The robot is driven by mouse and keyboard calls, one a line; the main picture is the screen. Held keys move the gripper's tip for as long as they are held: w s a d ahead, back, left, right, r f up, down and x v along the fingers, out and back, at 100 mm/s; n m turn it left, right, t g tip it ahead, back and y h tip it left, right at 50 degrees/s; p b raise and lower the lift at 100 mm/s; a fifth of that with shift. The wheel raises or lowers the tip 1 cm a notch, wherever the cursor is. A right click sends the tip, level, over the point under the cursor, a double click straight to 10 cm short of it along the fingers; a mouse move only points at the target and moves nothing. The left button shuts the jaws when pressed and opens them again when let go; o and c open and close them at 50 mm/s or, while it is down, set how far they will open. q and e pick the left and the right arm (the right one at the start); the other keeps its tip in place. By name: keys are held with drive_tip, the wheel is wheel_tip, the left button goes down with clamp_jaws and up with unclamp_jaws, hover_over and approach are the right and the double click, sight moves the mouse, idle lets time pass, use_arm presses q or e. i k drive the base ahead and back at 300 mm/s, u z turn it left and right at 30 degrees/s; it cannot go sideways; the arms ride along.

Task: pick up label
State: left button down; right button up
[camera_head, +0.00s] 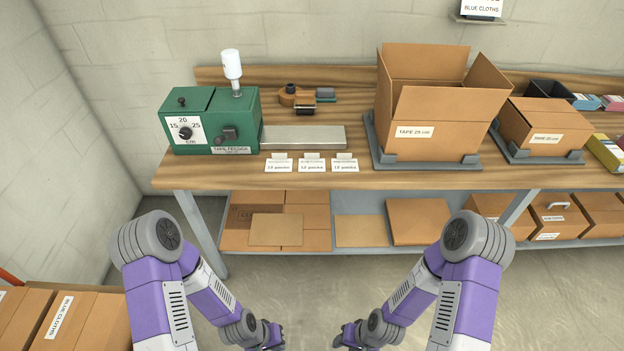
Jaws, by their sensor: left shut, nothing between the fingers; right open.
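Three small white labels lie in a row near the front edge of the wooden bench: a left label (278,165), a middle label (312,165) and a right label (344,165). Each has a pale tab at its back edge and printed text too small to read surely. My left gripper (274,338) is shut and empty, low in front of the bench and well below its top. My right gripper (342,338) is open and empty at a similar height, a little to the right. Both are small in view and apart from the labels.
A green tape feeder (212,120) with a metal plate (303,137) stands behind and left of the labels. A tape dispenser (300,100) lies further back. A large open carton (430,110) stands right of the labels. Flat cardboard (276,229) and boxes fill the lower shelf.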

sight(311, 162)
drive_tip(key=k, duration=0.1)
drive_tip(key=z, duration=1.55)
drive_tip(key=i, duration=0.9)
drive_tip(key=u, duration=1.75)
